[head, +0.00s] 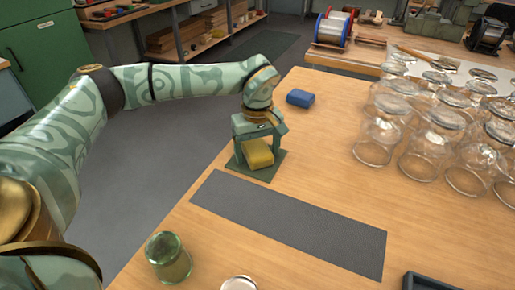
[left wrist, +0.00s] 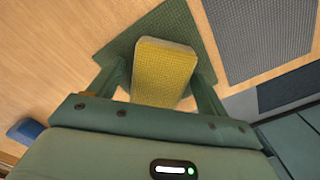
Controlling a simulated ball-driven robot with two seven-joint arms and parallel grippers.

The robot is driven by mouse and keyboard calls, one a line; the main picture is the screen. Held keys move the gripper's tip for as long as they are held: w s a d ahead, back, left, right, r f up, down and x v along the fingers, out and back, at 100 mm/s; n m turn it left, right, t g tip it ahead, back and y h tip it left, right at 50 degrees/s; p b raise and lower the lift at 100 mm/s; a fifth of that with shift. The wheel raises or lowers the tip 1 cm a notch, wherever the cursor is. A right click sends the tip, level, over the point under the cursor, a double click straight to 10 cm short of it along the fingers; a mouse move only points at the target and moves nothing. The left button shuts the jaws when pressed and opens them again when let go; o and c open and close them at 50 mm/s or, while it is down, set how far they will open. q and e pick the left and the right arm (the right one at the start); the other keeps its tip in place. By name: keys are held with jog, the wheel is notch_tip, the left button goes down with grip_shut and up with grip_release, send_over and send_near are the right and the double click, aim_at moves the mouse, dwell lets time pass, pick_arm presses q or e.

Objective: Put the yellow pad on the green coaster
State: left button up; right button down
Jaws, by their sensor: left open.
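The yellow pad (head: 257,154) lies on the green coaster (head: 267,175) near the table's left edge. In the left wrist view the pad (left wrist: 163,72) overlaps the coaster's middle, with woven green coaster (left wrist: 158,27) showing around it. My left gripper (head: 256,150) is over the coaster, pointing down, with its fingers on either side of the pad. In the left wrist view the left gripper (left wrist: 160,85) is open, with gaps between the fingers and the pad. The pad's near end is hidden by the gripper body. My right gripper is not in view.
A dark grey mat (head: 290,222) lies just in front of the coaster. A blue pad (head: 300,98) sits behind it to the right. Several glass jars (head: 420,165) crowd the right side. A green jar (head: 168,258) stands at the front left.

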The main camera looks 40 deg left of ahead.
aim_at(258, 149)
pick_arm(q)
jog(key=shift+r, duration=0.1)
notch_tip(258, 149, up, 12)
jog(key=p, duration=0.5)
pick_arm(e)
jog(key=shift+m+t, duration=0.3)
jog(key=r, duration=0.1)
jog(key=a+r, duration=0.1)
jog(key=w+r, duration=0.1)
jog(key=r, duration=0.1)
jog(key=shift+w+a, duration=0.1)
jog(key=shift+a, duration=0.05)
pick_arm(q)
jog(key=shift+r, duration=0.1)
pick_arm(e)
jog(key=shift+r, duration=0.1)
